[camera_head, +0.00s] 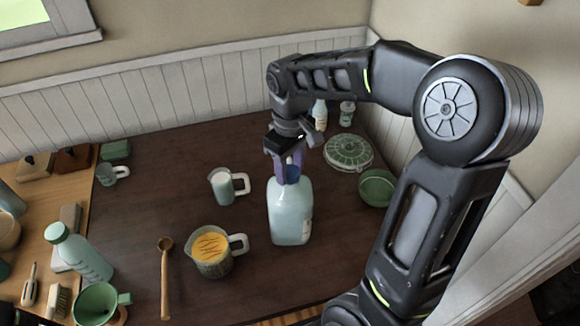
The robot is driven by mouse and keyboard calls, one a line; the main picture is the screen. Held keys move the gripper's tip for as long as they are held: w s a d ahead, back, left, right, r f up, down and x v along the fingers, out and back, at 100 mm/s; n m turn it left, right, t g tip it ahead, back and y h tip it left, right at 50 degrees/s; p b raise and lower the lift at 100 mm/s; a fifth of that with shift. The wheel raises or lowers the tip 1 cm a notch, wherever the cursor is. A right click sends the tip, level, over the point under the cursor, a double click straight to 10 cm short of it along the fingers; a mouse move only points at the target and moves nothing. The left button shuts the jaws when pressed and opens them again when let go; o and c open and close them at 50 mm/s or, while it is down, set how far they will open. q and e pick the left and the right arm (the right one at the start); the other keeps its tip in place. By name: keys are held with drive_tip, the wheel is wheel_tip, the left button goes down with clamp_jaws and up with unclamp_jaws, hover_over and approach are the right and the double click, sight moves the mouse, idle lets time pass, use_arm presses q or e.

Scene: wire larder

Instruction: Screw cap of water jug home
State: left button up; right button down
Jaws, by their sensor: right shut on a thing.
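The water jug (289,215) is a pale blue, translucent jug standing upright on the dark wooden table, a little right of the middle. My right gripper (288,170) comes down from above with its purple fingers around the jug's neck. It is shut on the blue cap (292,174), which shows only partly between the fingers. The cap sits at the jug's mouth; how far it is turned down cannot be seen. My left gripper is not in view.
A measuring jug of orange liquid (212,252) and a jug of white liquid (222,187) stand left of the water jug. A wooden spoon (165,280) lies further left. A green patterned dish (348,151) and green bowl (377,187) are at the right.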

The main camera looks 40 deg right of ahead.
drive_tip(key=m, duration=0.4)
drive_tip(key=c, duration=0.7)
unclamp_jaws()
